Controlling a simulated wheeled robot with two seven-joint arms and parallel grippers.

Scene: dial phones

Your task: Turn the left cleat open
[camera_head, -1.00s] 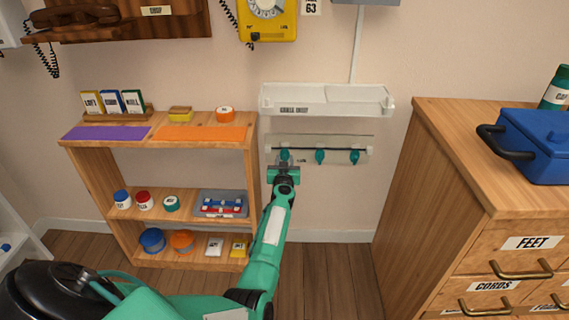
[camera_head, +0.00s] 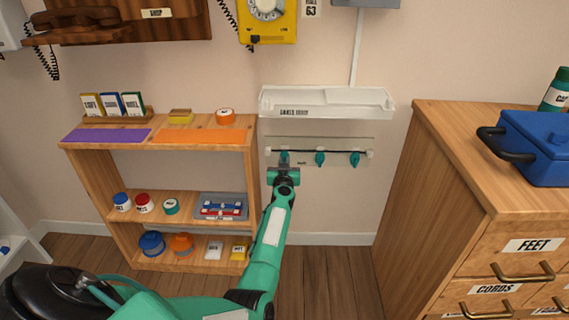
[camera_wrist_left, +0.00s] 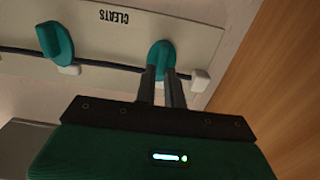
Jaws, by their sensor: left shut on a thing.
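The left cleat (camera_head: 284,157) is a small teal knob on a pale wall board (camera_head: 320,143). It is partly hidden by my gripper in the head view. In the left wrist view the cleat (camera_wrist_left: 161,52) stands between the fingertips. My left gripper (camera_head: 284,168) reaches it from below, and its fingers (camera_wrist_left: 163,72) are shut on it. The middle cleat (camera_head: 319,158) and right cleat (camera_head: 355,159) are free, both teal. A dark cord (camera_head: 338,151) runs along the board behind the cleats. My right gripper is out of view.
A white tray shelf (camera_head: 330,103) juts out just above the board. A wooden shelf unit (camera_head: 252,175) with jars and blocks stands close on the left. A wooden drawer cabinet (camera_head: 440,200) stands on the right. The wall below the board is clear.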

